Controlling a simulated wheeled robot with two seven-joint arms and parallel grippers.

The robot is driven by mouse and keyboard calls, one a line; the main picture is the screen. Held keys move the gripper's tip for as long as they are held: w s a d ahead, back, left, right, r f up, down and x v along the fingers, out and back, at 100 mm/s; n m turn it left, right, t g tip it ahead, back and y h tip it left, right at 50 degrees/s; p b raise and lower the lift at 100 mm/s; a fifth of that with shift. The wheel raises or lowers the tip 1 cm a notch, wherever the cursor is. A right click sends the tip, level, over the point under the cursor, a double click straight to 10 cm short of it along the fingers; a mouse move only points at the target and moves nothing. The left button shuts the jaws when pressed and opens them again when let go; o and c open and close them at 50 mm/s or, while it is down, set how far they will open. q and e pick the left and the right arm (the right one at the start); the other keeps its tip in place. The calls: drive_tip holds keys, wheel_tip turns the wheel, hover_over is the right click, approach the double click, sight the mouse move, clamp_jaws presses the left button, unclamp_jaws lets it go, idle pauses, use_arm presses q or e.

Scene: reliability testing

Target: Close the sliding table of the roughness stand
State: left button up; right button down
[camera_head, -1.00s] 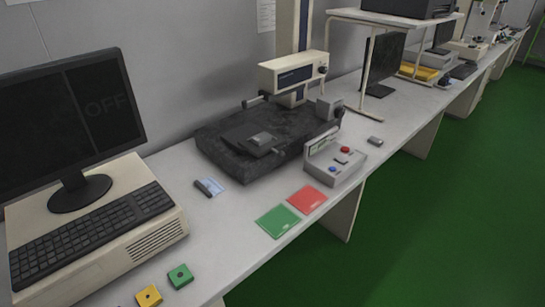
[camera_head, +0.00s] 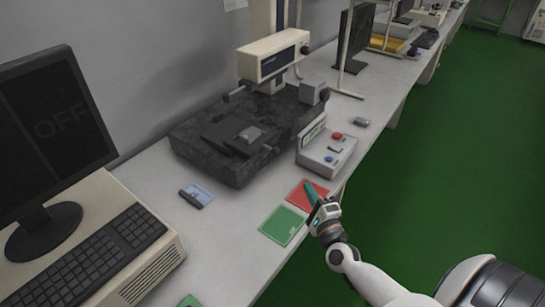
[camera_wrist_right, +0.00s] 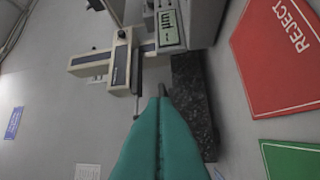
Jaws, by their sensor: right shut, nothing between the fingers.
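The roughness stand has a dark granite base (camera_head: 225,167) on the bench, with a cream column and drive unit (camera_head: 272,55) above it. Its dark sliding table (camera_head: 226,132) lies on the base and carries a small grey block (camera_head: 250,134). My right gripper (camera_head: 309,187) is shut and empty, with teal fingers over the red card, to the front right of the stand. In the right wrist view the closed fingers (camera_wrist_right: 160,110) point toward the stand, and part of the granite base (camera_wrist_right: 192,95) shows beside them. My left gripper is not in view.
A control box (camera_head: 326,156) with red and blue buttons stands right of the base. A red card (camera_head: 297,195) and a green card (camera_head: 283,224) lie in front.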

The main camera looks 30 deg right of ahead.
sight(261, 148)
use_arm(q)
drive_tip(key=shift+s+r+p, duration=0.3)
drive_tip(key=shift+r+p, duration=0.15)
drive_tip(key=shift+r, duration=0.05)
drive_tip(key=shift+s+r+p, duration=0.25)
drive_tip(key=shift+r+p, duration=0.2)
use_arm(e)
drive_tip(key=a+x, duration=0.2)
drive_tip(key=x, duration=0.9)
drive_tip(key=shift+w+a+r, duration=0.3)
drive_tip(key=shift+w+r, duration=0.05)
drive_tip(key=shift+w, duration=0.2)
drive_tip(key=w+a+b, duration=0.1)
drive_tip(key=w, duration=0.1)
drive_tip(key=w+a+b, duration=0.1)
drive_tip(key=w, duration=0.2)
drive_tip(key=w+a+b, duration=0.1)
drive_tip(key=w, duration=0.2)
drive_tip(key=shift+w+a, duration=0.25)
drive_tip(key=shift+a, duration=0.05)
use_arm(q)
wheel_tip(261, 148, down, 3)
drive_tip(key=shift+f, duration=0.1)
use_arm(e)
drive_tip(key=shift+r, duration=0.25)
